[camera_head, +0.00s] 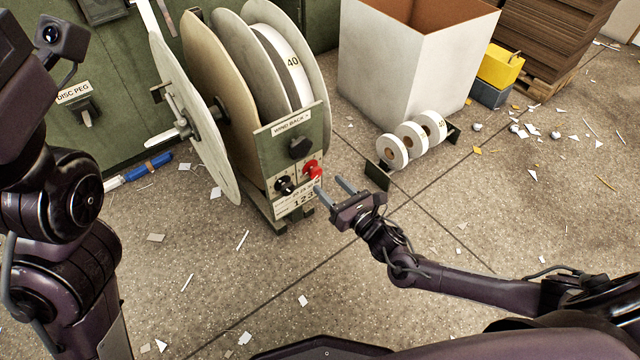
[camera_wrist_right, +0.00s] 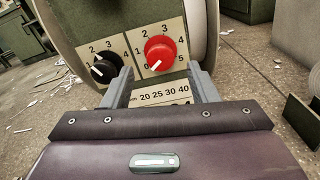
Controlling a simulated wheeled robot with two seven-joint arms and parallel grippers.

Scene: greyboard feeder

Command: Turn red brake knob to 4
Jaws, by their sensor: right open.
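The red brake knob (camera_head: 311,169) is on the front of the green panel (camera_head: 291,130) of the reel stand. In the right wrist view the red knob (camera_wrist_right: 160,52) has a dial marked 0 to 5 around it, and its white mark points down-left, by the 0. My right gripper (camera_head: 331,188) is open and empty, reaching towards the panel. In the wrist view its fingertips (camera_wrist_right: 160,74) are spread to either side, just below the knob, with a gap before it. My left gripper is not visible; only my left arm shows.
A black knob (camera_wrist_right: 103,69) with its own dial sits left of the red one. A dark knob (camera_head: 299,147) is above them. Large discs (camera_head: 197,120) stand behind the panel. Small white rolls (camera_head: 411,139) and a white bin (camera_head: 395,75) are to the right. Paper scraps litter the floor.

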